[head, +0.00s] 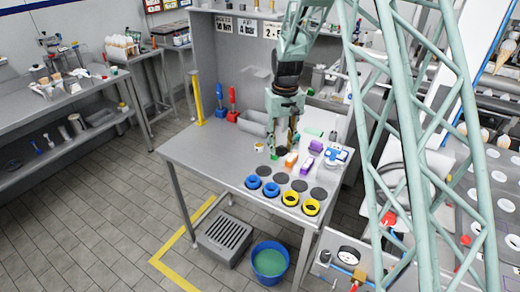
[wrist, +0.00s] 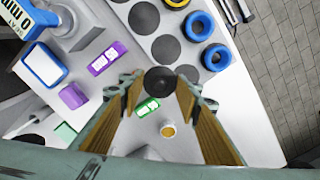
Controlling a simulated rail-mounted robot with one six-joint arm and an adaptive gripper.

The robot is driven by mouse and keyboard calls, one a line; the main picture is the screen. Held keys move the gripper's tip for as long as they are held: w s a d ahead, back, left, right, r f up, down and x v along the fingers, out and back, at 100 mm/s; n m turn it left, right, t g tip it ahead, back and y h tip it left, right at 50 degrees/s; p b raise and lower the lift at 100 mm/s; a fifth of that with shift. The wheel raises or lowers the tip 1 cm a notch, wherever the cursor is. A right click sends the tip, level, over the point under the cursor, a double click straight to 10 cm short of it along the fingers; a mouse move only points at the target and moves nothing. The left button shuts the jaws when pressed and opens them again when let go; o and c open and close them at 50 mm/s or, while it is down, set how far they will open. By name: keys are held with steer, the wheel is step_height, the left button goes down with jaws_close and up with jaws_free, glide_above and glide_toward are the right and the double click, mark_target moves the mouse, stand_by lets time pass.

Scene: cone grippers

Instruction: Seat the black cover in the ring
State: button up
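My gripper (head: 283,147) is over the table, behind the rings. In the wrist view, a round black cover (wrist: 160,80) sits between my fingertips (wrist: 159,77), which appear shut on it. It looks raised above the table, though the exact gap is hard to judge. In the head view, two blue rings (head: 253,182) (head: 271,189) and two yellow rings (head: 290,198) (head: 311,207) line the table's front edge. The blue rings also show in the wrist view (wrist: 199,14) (wrist: 216,46), at the upper right, apart from the cover.
Flat dark discs (head: 281,178) lie in a row behind the rings. The table's left part (head: 195,148) is clear.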

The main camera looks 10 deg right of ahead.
steer(key=s+d+m+b, duration=0.1)
steer(key=s+d+b, duration=0.2)
steer(key=s+d, duration=0.4)
steer(key=d, duration=0.3)
steer(key=shift+s+d+m, duration=0.15)
steer(key=shift+d+m, duration=0.15)
steer(key=shift+a+r, duration=0.1)
steer(key=shift+a, duration=0.1)
